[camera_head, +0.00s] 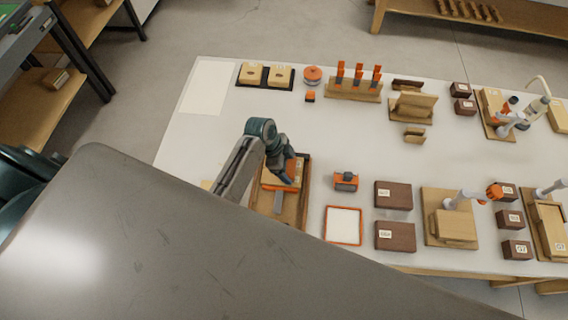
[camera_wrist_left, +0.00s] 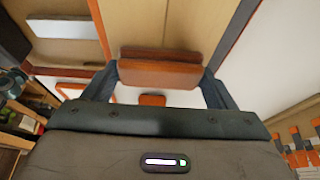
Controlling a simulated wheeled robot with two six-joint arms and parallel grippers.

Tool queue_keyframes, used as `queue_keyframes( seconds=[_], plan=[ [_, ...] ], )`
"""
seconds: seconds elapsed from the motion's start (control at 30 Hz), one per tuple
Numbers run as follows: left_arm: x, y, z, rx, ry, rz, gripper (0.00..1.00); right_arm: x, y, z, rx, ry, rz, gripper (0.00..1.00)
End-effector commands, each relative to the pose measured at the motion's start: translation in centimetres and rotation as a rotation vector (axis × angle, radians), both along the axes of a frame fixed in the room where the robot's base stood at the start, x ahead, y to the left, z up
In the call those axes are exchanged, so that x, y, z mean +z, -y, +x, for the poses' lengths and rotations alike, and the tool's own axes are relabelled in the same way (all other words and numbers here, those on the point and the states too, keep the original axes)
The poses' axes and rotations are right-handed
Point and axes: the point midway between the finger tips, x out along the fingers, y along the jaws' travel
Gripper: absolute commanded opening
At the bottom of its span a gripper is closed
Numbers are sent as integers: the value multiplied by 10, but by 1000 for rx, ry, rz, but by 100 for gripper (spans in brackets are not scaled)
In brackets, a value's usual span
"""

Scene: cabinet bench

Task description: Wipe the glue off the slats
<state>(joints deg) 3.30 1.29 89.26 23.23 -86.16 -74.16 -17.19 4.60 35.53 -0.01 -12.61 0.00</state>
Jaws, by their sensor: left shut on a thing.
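My left gripper (camera_head: 287,176) is over a shallow wooden tray (camera_head: 294,212) with a dark rim. In the left wrist view the fingers of my left gripper (camera_wrist_left: 158,84) are shut on a reddish-brown block (camera_wrist_left: 158,73), held crosswise between them. Pale wooden slat surfaces (camera_wrist_left: 150,22) lie just beyond the block; I cannot tell whether it touches them. A light grey strip (camera_head: 278,202) lies in the tray and also shows in the left wrist view (camera_wrist_left: 65,29). No glue can be made out clearly. My right gripper is not in view.
An orange-framed white panel (camera_head: 343,226) and an orange-and-grey item (camera_head: 345,181) are right of the tray. Dark brown boxes (camera_head: 394,195) stand further right. An orange-handled tool rack (camera_head: 354,88) is at the back. White table (camera_head: 200,130) is clear at the left.

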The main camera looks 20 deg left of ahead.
Motion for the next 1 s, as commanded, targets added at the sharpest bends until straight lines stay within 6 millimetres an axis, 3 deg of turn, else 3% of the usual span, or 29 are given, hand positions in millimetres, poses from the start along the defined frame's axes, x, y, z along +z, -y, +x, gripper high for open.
queue_keyframes(
  seconds=[0.67,1.0],
  plan=[
    [0,29,8,0,0,-2,61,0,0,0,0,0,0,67],
    [0,29,8,0,-1,0,61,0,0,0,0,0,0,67]
  ],
)
